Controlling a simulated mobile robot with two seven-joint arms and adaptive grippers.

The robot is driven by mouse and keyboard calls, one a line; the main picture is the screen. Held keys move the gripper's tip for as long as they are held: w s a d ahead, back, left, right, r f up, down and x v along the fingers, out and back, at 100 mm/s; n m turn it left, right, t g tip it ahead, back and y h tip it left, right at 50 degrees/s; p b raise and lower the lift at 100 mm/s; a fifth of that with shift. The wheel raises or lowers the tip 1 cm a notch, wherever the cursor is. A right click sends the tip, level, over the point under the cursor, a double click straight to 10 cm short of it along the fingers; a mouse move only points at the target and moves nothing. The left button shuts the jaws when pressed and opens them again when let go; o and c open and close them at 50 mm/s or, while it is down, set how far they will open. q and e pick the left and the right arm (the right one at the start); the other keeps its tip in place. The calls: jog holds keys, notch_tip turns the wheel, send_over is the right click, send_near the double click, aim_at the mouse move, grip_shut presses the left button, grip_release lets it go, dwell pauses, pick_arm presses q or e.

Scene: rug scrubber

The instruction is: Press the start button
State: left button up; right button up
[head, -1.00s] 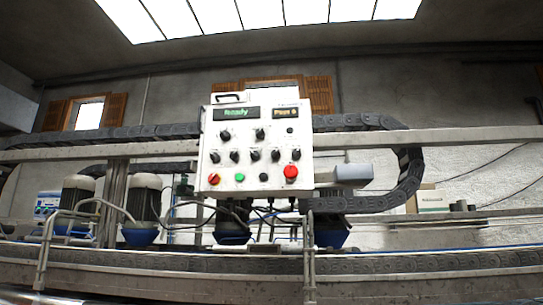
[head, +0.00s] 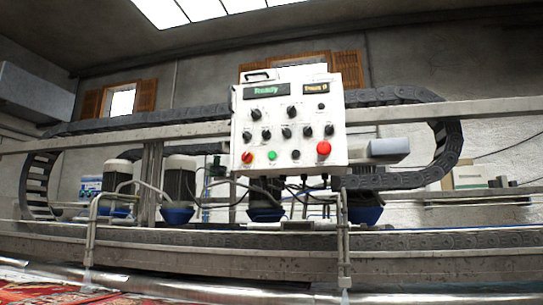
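A white control panel box (head: 260,112) hangs on the machine's rail near the middle of the head view. Its left display reads "Ready"; the right display is too small to read surely. Along its bottom row are a small red-orange knob (head: 247,157), a green button (head: 272,155), a dark button (head: 295,154) and a large red mushroom button (head: 323,148). No start label is legible. Several black knobs sit above that row. Neither of my grippers is in view.
A long horizontal metal rail (head: 430,113) and a dark cable chain (head: 400,179) run behind the panel. Motors with blue bases (head: 180,190) stand below left. Pipe railings (head: 340,240) rise in front. A red patterned rug (head: 60,288) lies at the lower left.

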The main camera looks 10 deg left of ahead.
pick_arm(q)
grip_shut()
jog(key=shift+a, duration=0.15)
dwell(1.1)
